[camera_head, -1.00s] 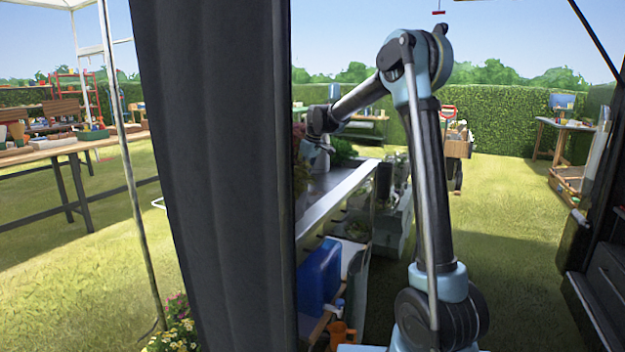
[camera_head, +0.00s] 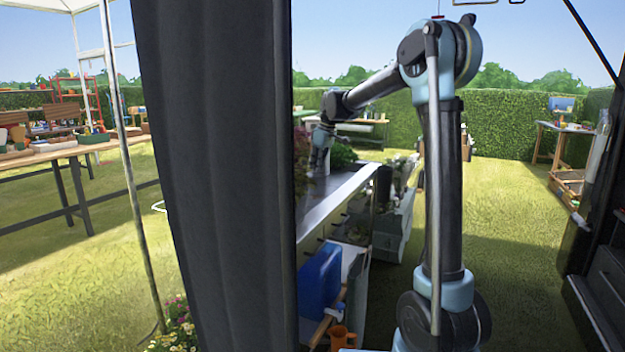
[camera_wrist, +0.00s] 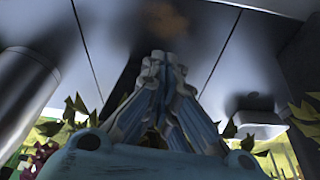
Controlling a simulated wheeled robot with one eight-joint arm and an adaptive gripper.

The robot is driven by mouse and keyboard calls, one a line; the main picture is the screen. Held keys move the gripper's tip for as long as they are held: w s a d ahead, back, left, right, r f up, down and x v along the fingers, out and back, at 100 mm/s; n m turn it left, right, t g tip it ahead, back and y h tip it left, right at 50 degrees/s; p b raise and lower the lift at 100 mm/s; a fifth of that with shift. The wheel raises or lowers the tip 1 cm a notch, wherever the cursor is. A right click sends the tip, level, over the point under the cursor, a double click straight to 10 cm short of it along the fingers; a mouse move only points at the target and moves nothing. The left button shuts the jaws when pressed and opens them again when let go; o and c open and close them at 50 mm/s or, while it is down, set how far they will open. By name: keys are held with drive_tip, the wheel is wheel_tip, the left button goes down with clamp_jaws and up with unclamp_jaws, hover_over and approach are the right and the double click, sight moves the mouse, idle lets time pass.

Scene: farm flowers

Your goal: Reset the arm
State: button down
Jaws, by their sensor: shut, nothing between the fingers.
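My arm rises from the lower right in the head view and reaches left over a long counter (camera_head: 345,196). My gripper (camera_head: 318,170) hangs at the far end of the arm, low over the counter and partly lost among the plants there. In the wrist view my gripper (camera_wrist: 160,58) shows with its fingers drawn together and nothing between them. A dark panelled surface (camera_wrist: 235,50) lies beyond the fingertips, with a blurred brownish patch near them. Whether the fingertips touch anything cannot be told.
A dark curtain (camera_head: 215,180) hides the counter's left part. Green plants (camera_head: 343,156) stand near my gripper. A grey cylinder (camera_wrist: 25,95) is on the left in the wrist view. A blue container (camera_head: 320,281) and an orange jug (camera_head: 341,338) are below the counter. Grass (camera_head: 515,230) is open to the right.

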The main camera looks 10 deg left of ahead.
drive_tip(key=s+d+f+m+h, duration=0.1)
drive_tip(key=s+d+m, duration=0.5)
drive_tip(key=s+d, duration=1.55)
drive_tip(key=s+d+f+m+h, duration=0.1)
drive_tip(key=s+d+f+m, duration=0.2)
drive_tip(key=s+f, duration=0.6)
drive_tip(key=s+d+f+m+h, duration=0.1)
drive_tip(key=s+d+f+m, duration=0.2)
drive_tip(key=s+d+f, duration=0.3)
drive_tip(key=s+f, duration=0.3)
drive_tip(key=s, duration=0.4)
drive_tip(key=shift+d+f+m+t, duration=0.25)
drive_tip(key=shift+d+m+t, duration=0.05)
drive_tip(key=shift+d+t, duration=0.1)
drive_tip(key=shift+s, duration=0.1)
drive_tip(key=shift+w+f, duration=0.2)
drive_tip(key=shift+w, duration=0.2)
